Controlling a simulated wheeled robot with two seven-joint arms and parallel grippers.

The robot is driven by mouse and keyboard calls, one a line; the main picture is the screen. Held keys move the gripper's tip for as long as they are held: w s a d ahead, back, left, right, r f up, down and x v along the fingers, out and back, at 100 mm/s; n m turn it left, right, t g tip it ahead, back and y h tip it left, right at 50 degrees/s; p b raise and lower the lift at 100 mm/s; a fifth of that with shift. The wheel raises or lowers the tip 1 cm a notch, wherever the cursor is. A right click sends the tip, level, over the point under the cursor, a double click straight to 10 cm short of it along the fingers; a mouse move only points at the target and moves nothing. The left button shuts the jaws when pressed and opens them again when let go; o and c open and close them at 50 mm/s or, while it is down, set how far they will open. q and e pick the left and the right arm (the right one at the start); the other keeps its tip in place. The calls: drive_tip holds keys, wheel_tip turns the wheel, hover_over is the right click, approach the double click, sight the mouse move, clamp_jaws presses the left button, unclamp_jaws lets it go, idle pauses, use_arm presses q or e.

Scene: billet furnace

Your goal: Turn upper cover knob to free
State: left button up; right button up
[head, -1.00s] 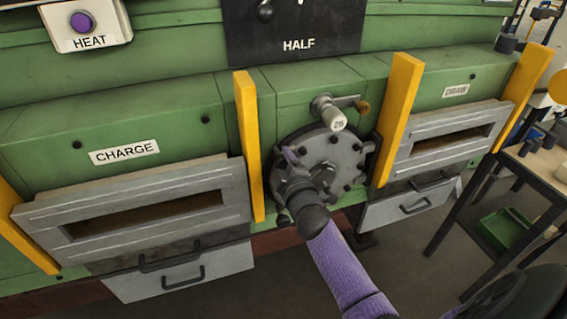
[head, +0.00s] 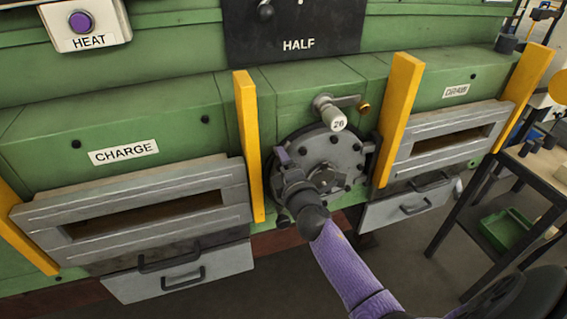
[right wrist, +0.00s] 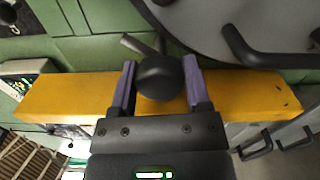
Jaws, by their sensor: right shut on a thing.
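The round grey cover (head: 335,160), with dark bolts around its face, is on the green furnace front between two yellow posts. My right gripper (head: 281,160) reaches its left edge from below. In the right wrist view, the purple fingers of my right gripper (right wrist: 160,88) are on either side of a round black knob (right wrist: 165,77), the upper cover knob, and shut on it. A thin metal stem shows behind the knob. In the head view the gripper hides this knob. Another dark knob (head: 283,221) shows at the cover's lower left. My left gripper is not in view.
A yellow post (head: 250,145) stands close left of my right gripper, and another (head: 398,120) right of the cover. A white knob marked 26 (head: 337,124) projects above the cover. The charge door (head: 150,205) and draw door (head: 445,145) flank it. A table (head: 540,165) stands at right.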

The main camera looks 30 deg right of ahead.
idle(0.3)
drive_tip(key=o, duration=1.3)
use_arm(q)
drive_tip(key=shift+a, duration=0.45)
use_arm(e)
drive_tip(key=shift+s, duration=0.1)
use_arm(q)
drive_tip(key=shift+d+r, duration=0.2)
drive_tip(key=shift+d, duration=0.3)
use_arm(e)
drive_tip(key=v, duration=0.9)
drive_tip(key=shift+s+a, duration=0.15)
drive_tip(key=shift+s, duration=0.2)
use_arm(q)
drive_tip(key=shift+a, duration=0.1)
